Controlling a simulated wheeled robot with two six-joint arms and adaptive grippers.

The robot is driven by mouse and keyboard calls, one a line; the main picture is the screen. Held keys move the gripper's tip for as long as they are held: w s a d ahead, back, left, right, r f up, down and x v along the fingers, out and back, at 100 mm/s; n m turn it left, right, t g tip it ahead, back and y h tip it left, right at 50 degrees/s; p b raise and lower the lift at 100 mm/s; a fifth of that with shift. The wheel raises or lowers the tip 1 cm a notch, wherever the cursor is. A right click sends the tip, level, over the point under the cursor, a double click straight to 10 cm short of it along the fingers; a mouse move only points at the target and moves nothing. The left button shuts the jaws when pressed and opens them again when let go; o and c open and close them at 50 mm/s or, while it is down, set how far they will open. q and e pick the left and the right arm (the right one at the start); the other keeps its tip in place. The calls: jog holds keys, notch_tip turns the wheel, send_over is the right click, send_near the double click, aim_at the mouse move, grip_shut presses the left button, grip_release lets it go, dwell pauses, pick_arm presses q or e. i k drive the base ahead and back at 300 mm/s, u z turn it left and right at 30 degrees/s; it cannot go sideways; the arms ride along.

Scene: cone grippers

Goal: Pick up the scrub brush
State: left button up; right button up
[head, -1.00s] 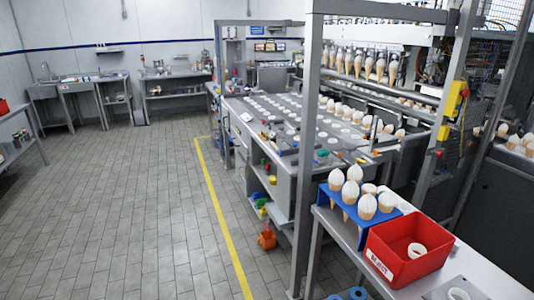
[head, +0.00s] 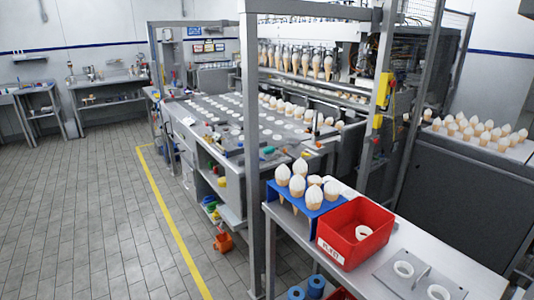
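I cannot make out a scrub brush for certain in the head view. Small coloured items (head: 210,205), yellow, green and blue, sit on the low shelf of the cone machine, too small to identify. Neither of my grippers is in view.
A steel table (head: 372,284) at front right bears a red bin (head: 355,232), a blue rack (head: 309,206) of cones and a grey plate with white rings (head: 418,276). A steel post (head: 250,150) stands before the machine (head: 233,150). The tiled floor (head: 80,220) at left is open.

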aim_at(268, 152)
jog(key=u, duration=0.75)
jog(key=i, duration=1.2)
jog(key=u, duration=0.5)
jog(key=i, duration=1.05)
jog(key=z, duration=0.95)
jog(key=i, duration=0.75)
jog(key=z, duration=0.85)
